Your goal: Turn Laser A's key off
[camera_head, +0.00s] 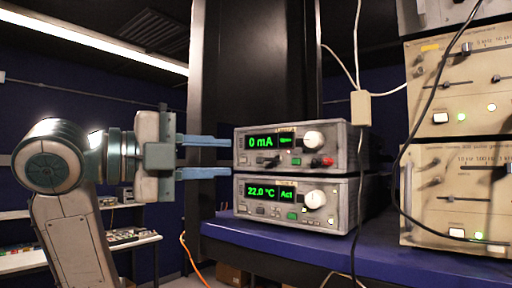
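Two grey bench units are stacked on a dark blue shelf (282,259). The upper unit (250,160) reads "0 mA" in green and has a white knob (314,139), a small green button and red and black parts low on its right. The lower unit (246,209) reads "22.0 °C" and "Act", with a white knob (315,199) and green button. Small labels above both displays are too small to read, and I cannot pick out a key for certain. My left gripper (230,157) is open and empty, its blue fingers level, one above the other, close to the units' left side.
Larger beige instruments (457,190) are stacked on the right, with a black cable hanging before them. A white box (361,107) with cables hangs behind the units. A dark post (256,70) rises behind. A side table (80,252) with small items stands at lower left.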

